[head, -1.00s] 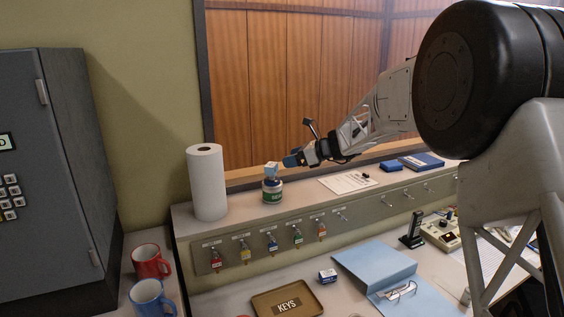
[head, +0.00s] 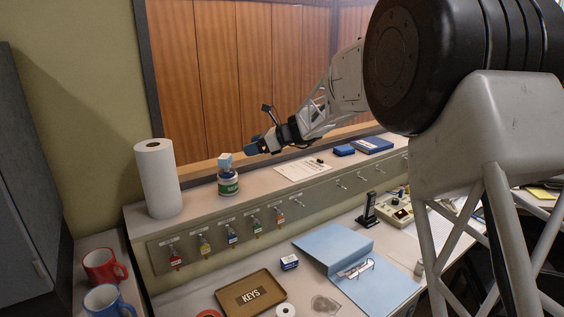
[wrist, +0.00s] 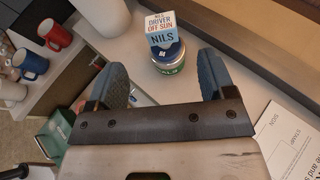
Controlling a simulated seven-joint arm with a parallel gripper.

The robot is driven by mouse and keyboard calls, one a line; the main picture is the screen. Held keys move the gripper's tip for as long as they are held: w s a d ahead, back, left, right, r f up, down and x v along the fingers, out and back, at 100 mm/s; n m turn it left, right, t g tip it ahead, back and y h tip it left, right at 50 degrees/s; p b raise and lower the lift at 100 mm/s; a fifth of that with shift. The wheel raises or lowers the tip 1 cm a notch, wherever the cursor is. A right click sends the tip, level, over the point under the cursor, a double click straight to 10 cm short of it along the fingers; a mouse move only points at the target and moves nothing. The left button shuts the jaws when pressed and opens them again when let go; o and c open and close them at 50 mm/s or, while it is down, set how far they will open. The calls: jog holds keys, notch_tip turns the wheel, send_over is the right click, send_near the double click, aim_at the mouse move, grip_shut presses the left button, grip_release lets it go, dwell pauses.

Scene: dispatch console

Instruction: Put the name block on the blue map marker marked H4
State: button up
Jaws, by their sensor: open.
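The name block (head: 225,160), white with a blue face, sits on top of a small jar (head: 228,184) with a dark blue top and a green label. In the wrist view the block (wrist: 160,33) reads NILS. My gripper (head: 251,149) is just right of the block in the head view. In the wrist view its two blue fingers (wrist: 165,75) are spread apart, with the block beyond their tips and nothing between them. I cannot make out a blue map marker marked H4 in either view.
A paper towel roll (head: 159,180) stands left of the jar on the ledge. A paper sheet (head: 303,169) lies to the right. Keys with coloured tags hang below. The desk holds a KEYS tray (head: 265,276), a small blue-and-white box (head: 289,262) and a blue folder (head: 325,240).

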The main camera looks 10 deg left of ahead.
jog(key=s+d+r+n+h, duration=0.1)
jog(key=s+d+n+h, duration=0.15)
jog(key=s+d, duration=0.6)
jog(key=s+d+r+n+t+h, duration=0.1)
jog(key=s+d+n+h, duration=0.15)
jog(key=s+d, duration=0.6)
jog(key=s+d+r+n+h, duration=0.15)
jog(key=s+d+n, duration=0.25)
jog(key=s+d, duration=0.4)
jog(key=s+d+f+n+h, duration=0.3)
jog(key=s+d, duration=0.7)
jog(key=s, duration=0.4)
jog(key=s+d+f+n+t+h, duration=0.1)
jog(key=s+d+f+n+h, duration=0.3)
jog(key=s+d, duration=0.6)
jog(key=s+f+n, duration=0.1)
jog(key=s, duration=0.3)
jog(key=shift+d+f+n+t, duration=0.25)
jog(key=shift+d+n+t, duration=0.05)
jog(key=shift+n, duration=0.1)
